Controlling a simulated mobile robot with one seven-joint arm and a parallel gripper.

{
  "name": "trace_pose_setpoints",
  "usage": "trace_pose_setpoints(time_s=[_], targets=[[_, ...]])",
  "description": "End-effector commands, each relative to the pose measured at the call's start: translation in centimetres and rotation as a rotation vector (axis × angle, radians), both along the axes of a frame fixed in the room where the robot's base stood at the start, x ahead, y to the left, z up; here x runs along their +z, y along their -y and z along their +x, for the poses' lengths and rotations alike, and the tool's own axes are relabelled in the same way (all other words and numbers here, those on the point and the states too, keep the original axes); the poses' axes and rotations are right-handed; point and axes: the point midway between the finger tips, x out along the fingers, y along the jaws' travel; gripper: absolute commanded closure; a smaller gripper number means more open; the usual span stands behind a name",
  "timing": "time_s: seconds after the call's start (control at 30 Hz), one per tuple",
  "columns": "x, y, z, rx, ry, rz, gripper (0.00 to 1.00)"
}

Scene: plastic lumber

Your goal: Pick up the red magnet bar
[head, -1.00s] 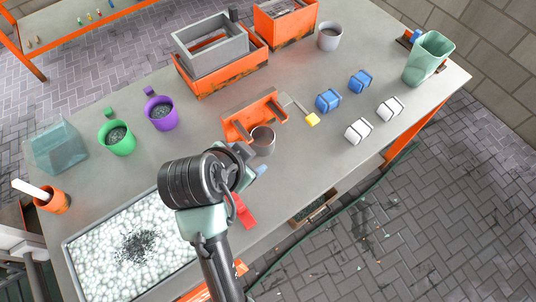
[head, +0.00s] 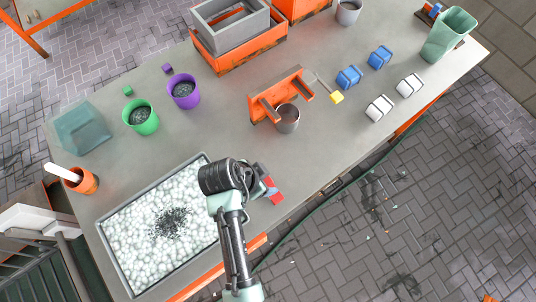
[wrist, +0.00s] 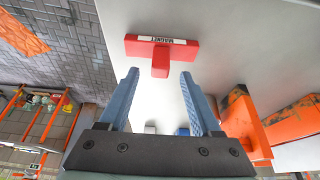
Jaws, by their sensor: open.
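The red magnet bar (head: 277,198) lies on the grey table near its front edge, right of the tray of white pebbles. In the wrist view the bar (wrist: 185,47) is T-shaped, with a white label reading MAGNET on its crosspiece and a short stem pointing toward me. My gripper (wrist: 160,78) is open and empty. Its two blue fingers stand on either side of the stem's line, with the stem's end around the gap between the tips. I cannot tell whether they touch. In the head view my gripper (head: 268,182) is right beside the bar and partly hides it.
The pebble tray (head: 112,252) is close on the left. An orange stand (head: 280,92) and a grey cup (head: 288,118) are behind the bar. Blue blocks (head: 348,77) and white blocks (head: 379,108) are at the right. The table between is clear.

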Motion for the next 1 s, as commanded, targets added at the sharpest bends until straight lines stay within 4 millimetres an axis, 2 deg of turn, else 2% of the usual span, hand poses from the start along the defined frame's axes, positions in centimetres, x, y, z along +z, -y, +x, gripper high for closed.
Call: trace_pose_setpoints(time_s=[0.23,0.53,0.87,0.9,1.0], targets=[[-2.5,0.8,0.5,0.0,-0.001,0.0,0.35],[-2.8,0.9,0.6,0.0,0.001,0.001,0.37],[-2.8,0.9,0.6,0.0,0.001,0.001,0.96],[-2.8,0.9,0.6,0.0,0.001,0.001,1.0],[-2.8,0.9,0.6,0.0,0.001,0.001,1.0]])
